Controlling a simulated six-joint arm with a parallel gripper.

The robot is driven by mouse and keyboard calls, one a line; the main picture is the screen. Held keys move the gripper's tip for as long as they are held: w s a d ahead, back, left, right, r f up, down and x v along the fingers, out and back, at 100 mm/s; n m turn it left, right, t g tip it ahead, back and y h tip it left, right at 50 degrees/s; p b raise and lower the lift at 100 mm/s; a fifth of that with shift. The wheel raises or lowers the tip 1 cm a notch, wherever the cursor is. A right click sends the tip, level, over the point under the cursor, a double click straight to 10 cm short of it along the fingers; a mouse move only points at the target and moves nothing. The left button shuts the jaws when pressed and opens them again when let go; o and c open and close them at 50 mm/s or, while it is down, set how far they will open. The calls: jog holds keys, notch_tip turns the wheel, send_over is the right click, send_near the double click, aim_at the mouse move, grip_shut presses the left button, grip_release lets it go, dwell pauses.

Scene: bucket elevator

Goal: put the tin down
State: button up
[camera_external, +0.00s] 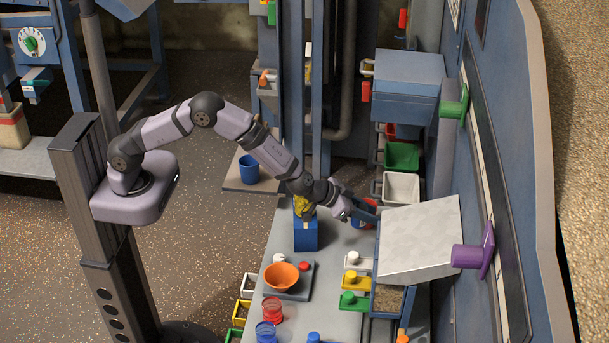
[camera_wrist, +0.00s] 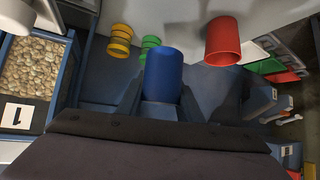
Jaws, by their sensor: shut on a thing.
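My gripper (camera_external: 357,208) is over the right part of the grey bench (camera_external: 342,262). In the wrist view my gripper (camera_wrist: 161,92) is shut on a blue tin (camera_wrist: 163,72), with one finger on each side of it. From outside, the tin is mostly hidden by the gripper. I cannot tell whether its base touches a surface. A red tin (camera_wrist: 223,42) stands to the right of the held tin in the wrist view, apart from it.
A bin of pebbles marked 1 (camera_wrist: 57,38) is left in the wrist view, with yellow (camera_wrist: 120,40) and green (camera_wrist: 150,42) objects nearby. A blue cup (camera_external: 249,170) sits on a side shelf.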

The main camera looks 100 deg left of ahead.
jog(key=shift+s+d+f, duration=0.1)
jog(key=shift+d+f, duration=0.35)
jog(key=shift+f, duration=1.55)
jog(key=shift+w+d+f, duration=0.1)
jog(key=shift+d+f, duration=0.35)
jog(key=shift+f, duration=1.5)
jog(key=shift+s+d+f, duration=0.1)
jog(key=shift+d+f, duration=0.35)
jog(key=shift+f, duration=1.55)
jog(key=shift+f, duration=0.15)
jog(key=o, duration=1.1)
jog(key=shift+r, duration=0.2)
